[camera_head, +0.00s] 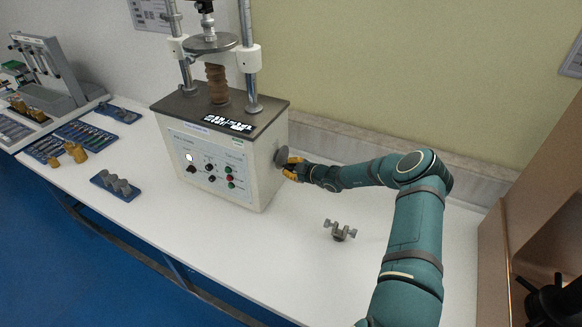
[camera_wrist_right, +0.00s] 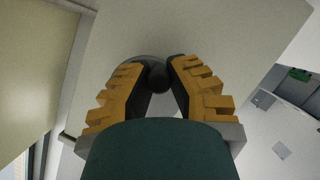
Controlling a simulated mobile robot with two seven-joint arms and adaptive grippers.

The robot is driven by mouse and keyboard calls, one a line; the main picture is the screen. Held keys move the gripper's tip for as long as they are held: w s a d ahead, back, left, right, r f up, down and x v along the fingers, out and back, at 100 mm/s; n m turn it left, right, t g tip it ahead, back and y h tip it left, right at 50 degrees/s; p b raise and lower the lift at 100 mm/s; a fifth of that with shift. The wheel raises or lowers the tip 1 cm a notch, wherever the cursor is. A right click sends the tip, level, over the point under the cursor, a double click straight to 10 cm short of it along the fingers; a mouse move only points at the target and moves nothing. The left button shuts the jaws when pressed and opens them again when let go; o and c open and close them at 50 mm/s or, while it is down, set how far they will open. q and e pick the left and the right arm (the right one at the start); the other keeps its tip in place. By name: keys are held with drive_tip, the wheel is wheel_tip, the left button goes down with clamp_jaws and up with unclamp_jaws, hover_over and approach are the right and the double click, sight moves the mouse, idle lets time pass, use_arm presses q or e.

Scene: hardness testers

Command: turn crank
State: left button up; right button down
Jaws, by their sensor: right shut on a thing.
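The testing machine (camera_head: 205,165) is a white box with a dark top, standing on the white bench. Its crank (camera_head: 280,157) is a grey round disc on the right side wall. My right gripper (camera_head: 291,167), with yellow fingers, is at the crank from the right. In the right wrist view the gripper (camera_wrist_right: 159,80) is shut on the dark round knob of the crank (camera_wrist_right: 158,77), with one finger on each side. The grey disc shows behind the fingers, partly hidden.
A small grey clamp-like part (camera_head: 340,231) lies on the bench (camera_head: 290,262) below my right arm. Blue trays with metal pieces (camera_head: 116,186) lie to the left. Another apparatus (camera_head: 50,75) stands at the far left. A brown panel (camera_head: 525,190) rises at the right.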

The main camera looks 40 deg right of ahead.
drive_tip(key=shift+s+a+f, duration=0.15)
drive_tip(key=shift+s+f, duration=0.05)
drive_tip(key=shift+f, duration=0.15)
drive_tip(key=c, duration=0.9)
unclamp_jaws()
drive_tip(key=shift+o, duration=0.2)
drive_tip(key=shift+w+r, duration=0.1)
drive_tip(key=shift+r, duration=0.05)
drive_tip(key=shift+r, duration=0.1)
drive_tip(key=v, duration=1.2)
